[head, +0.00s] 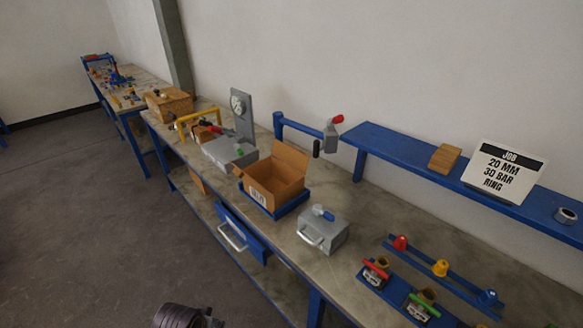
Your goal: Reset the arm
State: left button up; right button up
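A dark grey, ribbed round part of my arm (178,316) shows at the bottom edge of the head view, left of the middle. A small dark piece beside it looks like the start of my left gripper (212,321). The frame cuts it off, so its fingertips are hidden and I cannot see whether it holds anything. It appears over the floor, in front of the bench and apart from the things on it. My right gripper is not in view.
A long workbench (345,262) runs along the wall. It carries an open cardboard box (275,177) in a blue tray, a grey metal case (322,230), a grey gauge stand (242,112) and blue racks with coloured valves (440,268). A blue shelf (400,153) holds a job sign (503,172). Floor at left is clear.

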pick_arm(q)
jog(key=s+a+f+g+b, duration=0.1)
jog(key=s+a+f+b, duration=0.15)
jog(key=f, duration=1.55)
jog(key=s+a+f+b, duration=0.1)
jog(key=s+f+b, duration=0.15)
jog(key=f, duration=1.45)
jog(key=s+a+f+b, duration=0.3)
jog(key=s+f, duration=0.6)
jog(key=f, duration=0.2)
jog(key=s+a+f+g+y+b, duration=0.1)
jog(key=s+a+f, duration=0.3)
jog(key=s+f, duration=0.6)
jog(key=shift+f+m+b, duration=0.3)
jog(key=shift+f+b, duration=0.25)
jog(key=shift+b, duration=0.35)
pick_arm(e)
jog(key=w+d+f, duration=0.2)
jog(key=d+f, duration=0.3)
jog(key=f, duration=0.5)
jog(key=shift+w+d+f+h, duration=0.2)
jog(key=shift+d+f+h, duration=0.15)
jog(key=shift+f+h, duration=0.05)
pick_arm(q)
jog(key=shift+w+d, duration=0.1)
